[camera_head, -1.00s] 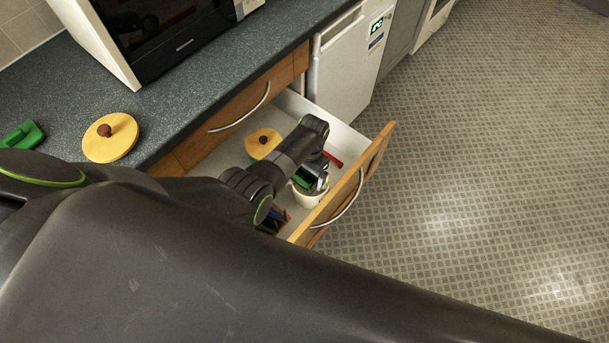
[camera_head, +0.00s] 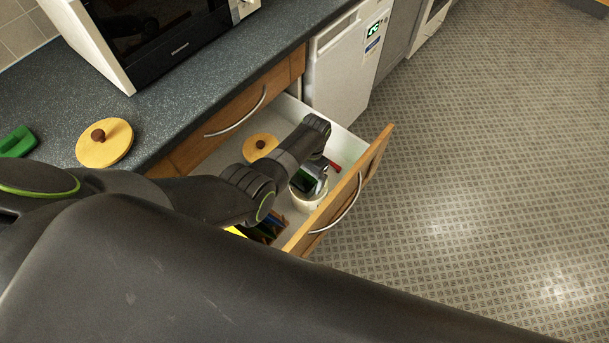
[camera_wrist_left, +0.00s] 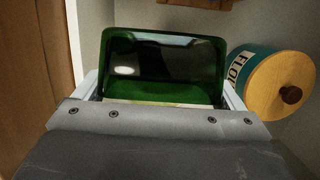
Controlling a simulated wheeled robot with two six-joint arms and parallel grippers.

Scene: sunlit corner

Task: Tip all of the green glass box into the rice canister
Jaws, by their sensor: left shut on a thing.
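My left gripper (camera_head: 314,178) is low in the open drawer, shut on the green glass box (camera_head: 304,184). In the left wrist view the box (camera_wrist_left: 160,88) sits between the fingers, its open mouth towards the camera. Its interior looks dark; I cannot tell what is left inside. A pale, round, open canister (camera_head: 307,201), apparently the rice canister, stands right under the box near the drawer front. Its label is not readable, and its inside is hidden by the box and gripper. My right gripper is not in view.
The drawer front (camera_head: 352,190) stands close beside the canister. A teal flour canister (camera_wrist_left: 250,65) with a wooden lid (camera_head: 260,147) stands behind. A red item (camera_head: 333,166) lies nearby. On the counter are a loose wooden lid (camera_head: 112,150), a green lid (camera_head: 17,142) and a microwave (camera_head: 150,40).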

